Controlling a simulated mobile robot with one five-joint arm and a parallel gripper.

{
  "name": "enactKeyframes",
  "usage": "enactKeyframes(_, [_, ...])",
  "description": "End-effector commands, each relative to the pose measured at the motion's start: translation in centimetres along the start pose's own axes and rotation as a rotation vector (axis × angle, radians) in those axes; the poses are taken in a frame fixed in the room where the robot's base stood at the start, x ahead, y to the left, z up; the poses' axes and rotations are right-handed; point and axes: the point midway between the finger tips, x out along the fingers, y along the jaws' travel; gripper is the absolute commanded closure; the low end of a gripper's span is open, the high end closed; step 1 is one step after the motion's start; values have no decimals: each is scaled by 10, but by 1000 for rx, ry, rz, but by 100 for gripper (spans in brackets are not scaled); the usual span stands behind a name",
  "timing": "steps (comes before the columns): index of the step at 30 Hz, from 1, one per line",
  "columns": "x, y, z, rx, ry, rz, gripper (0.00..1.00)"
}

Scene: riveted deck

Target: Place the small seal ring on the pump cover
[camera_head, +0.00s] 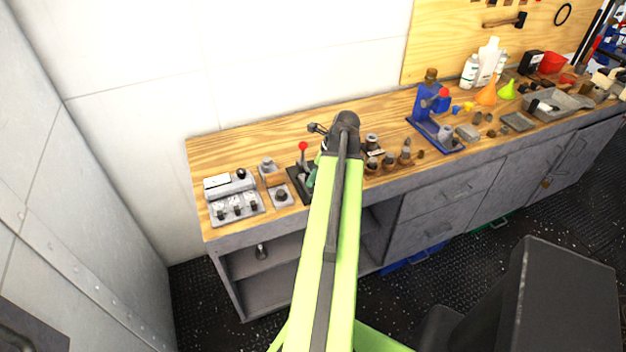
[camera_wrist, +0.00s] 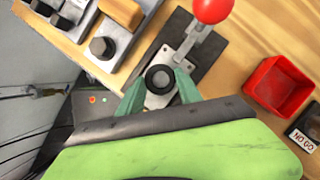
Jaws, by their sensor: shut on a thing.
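The small seal ring (camera_wrist: 159,78) is a black ring between my gripper's two green fingertips in the wrist view. My gripper (camera_wrist: 160,84) is shut on it. Behind the ring in that view is a grey metal fixture (camera_wrist: 172,55) on a dark base plate, with a lever ending in a red ball (camera_wrist: 212,9). I cannot tell for sure which part is the pump cover, or whether the ring touches the fixture. In the head view the red ball (camera_head: 303,146) stands just left of my arm, and a bit of my gripper (camera_head: 311,178) shows; the ring is hidden.
A grey switch box (camera_head: 233,203) and a grey fixture with a knob (camera_head: 282,194) stand left of the lever. A red bin (camera_wrist: 279,86) sits to the right in the wrist view. A blue press (camera_head: 432,115) and several small parts stand farther right on the wooden bench (camera_head: 232,150).

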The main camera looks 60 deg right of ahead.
Motion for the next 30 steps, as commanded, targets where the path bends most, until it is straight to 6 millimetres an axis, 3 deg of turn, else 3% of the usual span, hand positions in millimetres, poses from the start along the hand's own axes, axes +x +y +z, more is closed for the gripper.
enactKeyframes(4, [4,0,-2,0,0,0,96])
enactKeyframes(5, [3,0,-2,0,0,0,56])
enactKeyframes(9, [2,0,-1,1,0,0,38])
enactKeyframes(22, [-5,0,1,1,0,-1,37])
enactKeyframes(30, [-53,0,3,3,0,-1,37])
